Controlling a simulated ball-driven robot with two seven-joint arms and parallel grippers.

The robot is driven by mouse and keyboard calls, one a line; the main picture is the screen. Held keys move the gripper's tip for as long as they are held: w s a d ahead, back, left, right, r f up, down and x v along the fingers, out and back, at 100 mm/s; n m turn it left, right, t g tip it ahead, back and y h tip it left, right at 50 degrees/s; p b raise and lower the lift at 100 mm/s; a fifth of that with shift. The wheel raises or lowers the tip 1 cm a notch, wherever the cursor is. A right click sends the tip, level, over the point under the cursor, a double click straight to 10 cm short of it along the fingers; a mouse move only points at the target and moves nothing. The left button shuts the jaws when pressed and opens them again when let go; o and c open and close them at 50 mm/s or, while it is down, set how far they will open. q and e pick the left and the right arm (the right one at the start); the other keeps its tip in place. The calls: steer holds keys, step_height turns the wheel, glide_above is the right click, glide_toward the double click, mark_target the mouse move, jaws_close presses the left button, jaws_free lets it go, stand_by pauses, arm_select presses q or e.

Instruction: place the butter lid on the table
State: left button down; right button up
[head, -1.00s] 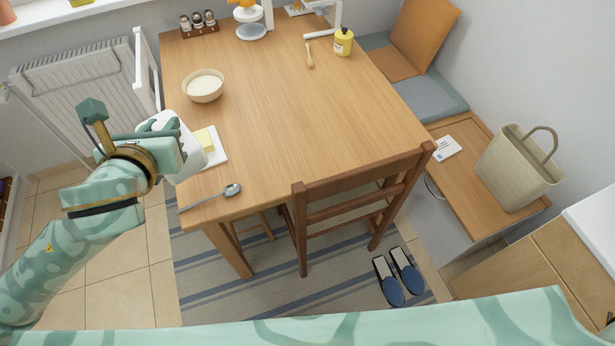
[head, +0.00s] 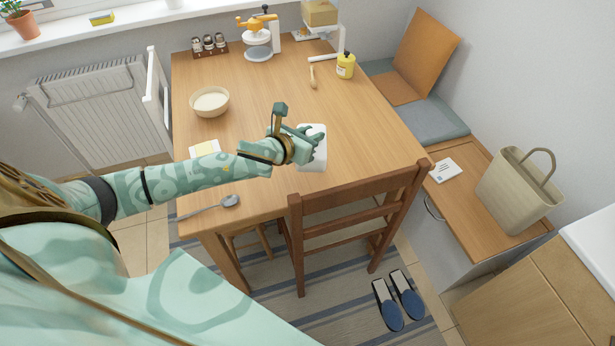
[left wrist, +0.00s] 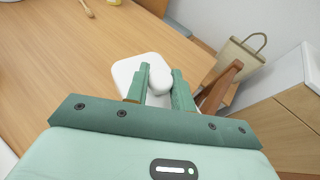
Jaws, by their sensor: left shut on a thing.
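The white butter lid (head: 316,161) is over the right front part of the wooden table (head: 270,95), near the chair back. My left gripper (head: 309,143) is shut on it. In the left wrist view the lid (left wrist: 130,72) is a rounded white plate with a knob, and the fingers (left wrist: 158,82) grip the knob. I cannot tell whether the lid touches the tabletop. The yellow butter (head: 204,148) lies uncovered at the table's left side, its dish partly hidden by my left arm. My right gripper is not in view.
A cream bowl (head: 210,101) stands behind the butter, and a spoon (head: 213,205) lies at the front left edge. A wooden chair (head: 355,190) stands at the front edge. A yellow bottle (head: 345,66) is at the back right. The table's middle is clear.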

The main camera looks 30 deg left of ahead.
arm_select(q)
steer(key=a+f, duration=0.3)
steer(key=shift+w+a+f, duration=0.15)
steer(key=shift+w+a, duration=0.1)
steer(key=shift+w, duration=0.05)
steer(key=shift+m+h, duration=0.3)
steer(key=shift+a+f+b, duration=0.2)
steer(key=shift+f+b, duration=2.15)
steer(key=shift+f, duration=2.7)
steer(key=shift+f, duration=0.15)
steer(key=c, duration=1.2)
jaws_free()
